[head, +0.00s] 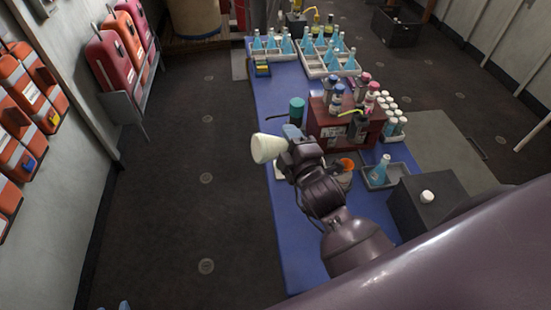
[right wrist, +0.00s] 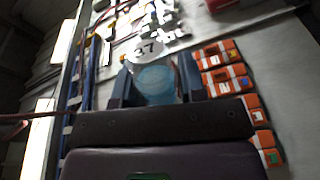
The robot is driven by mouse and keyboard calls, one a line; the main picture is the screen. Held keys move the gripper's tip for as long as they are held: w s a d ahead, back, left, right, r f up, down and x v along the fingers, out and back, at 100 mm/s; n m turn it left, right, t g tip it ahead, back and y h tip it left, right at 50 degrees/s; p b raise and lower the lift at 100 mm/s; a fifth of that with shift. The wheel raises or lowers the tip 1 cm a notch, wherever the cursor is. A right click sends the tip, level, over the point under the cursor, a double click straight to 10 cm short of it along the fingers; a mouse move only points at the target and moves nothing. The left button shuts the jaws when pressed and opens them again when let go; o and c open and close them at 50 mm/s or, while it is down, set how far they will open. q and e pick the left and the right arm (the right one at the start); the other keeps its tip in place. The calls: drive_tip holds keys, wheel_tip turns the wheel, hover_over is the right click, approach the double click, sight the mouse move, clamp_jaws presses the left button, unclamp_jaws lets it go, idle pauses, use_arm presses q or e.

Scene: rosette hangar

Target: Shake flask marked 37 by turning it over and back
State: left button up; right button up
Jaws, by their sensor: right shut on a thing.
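The flask marked 37 (right wrist: 156,84) is between the two fingers of my right gripper (right wrist: 158,88) in the right wrist view. It is clear, with blue liquid inside and a round white label reading 37. A pale cone-shaped part of the held flask (head: 266,148) sticks out left, lying roughly sideways. The gripper hides the rest. Small blue-grey tips at the bottom left edge may be my left gripper (head: 124,305); their opening does not show.
The blue table (head: 285,225) holds a grey tray with one blue flask (head: 380,170), a dark red box (head: 335,125) with bottles, a teal cylinder (head: 297,110) and racks of blue flasks at the far end. Open dark floor (head: 190,180) lies left.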

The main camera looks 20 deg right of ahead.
drive_tip(key=n, duration=1.2)
drive_tip(key=m, duration=1.3)
drive_tip(key=shift+m, duration=0.4)
drive_tip(key=n, duration=1.4)
